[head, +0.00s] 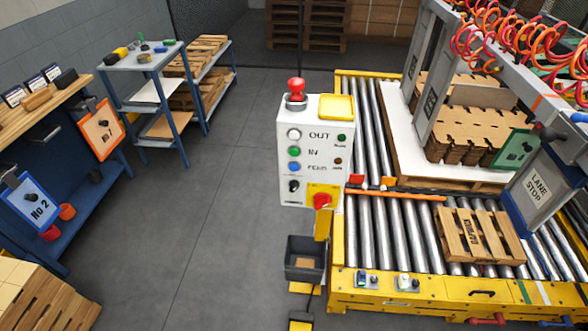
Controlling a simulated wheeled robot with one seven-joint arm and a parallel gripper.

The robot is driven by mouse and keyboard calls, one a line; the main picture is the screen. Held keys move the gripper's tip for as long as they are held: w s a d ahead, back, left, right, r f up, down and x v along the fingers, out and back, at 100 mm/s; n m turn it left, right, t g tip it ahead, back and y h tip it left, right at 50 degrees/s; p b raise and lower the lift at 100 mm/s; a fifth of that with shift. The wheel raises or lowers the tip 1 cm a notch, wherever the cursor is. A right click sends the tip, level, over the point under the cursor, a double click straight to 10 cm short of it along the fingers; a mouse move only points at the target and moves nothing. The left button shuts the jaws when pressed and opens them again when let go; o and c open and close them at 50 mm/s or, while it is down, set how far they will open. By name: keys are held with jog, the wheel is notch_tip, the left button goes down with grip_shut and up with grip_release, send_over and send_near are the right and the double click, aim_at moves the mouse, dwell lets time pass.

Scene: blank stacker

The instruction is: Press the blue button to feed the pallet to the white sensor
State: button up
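The blue button (294,167) is the lowest of three round buttons on the front of a white control box (288,190). A white button (294,134) and a green button (294,151) sit above it. A wooden pallet (480,236) lies on the front rollers at the right. A small white device (408,283), perhaps the white sensor, is on the yellow front beam. A second small device (367,281), with blue and green parts, is left of it. My gripper is not in view.
A red mushroom knob (296,86) tops the box; a red knob on yellow (322,200) is at its lower right. An orange bar (395,195) crosses the rollers behind the pallet. A dark bin (304,258) hangs below the box. Grey floor (190,250) left of it is clear.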

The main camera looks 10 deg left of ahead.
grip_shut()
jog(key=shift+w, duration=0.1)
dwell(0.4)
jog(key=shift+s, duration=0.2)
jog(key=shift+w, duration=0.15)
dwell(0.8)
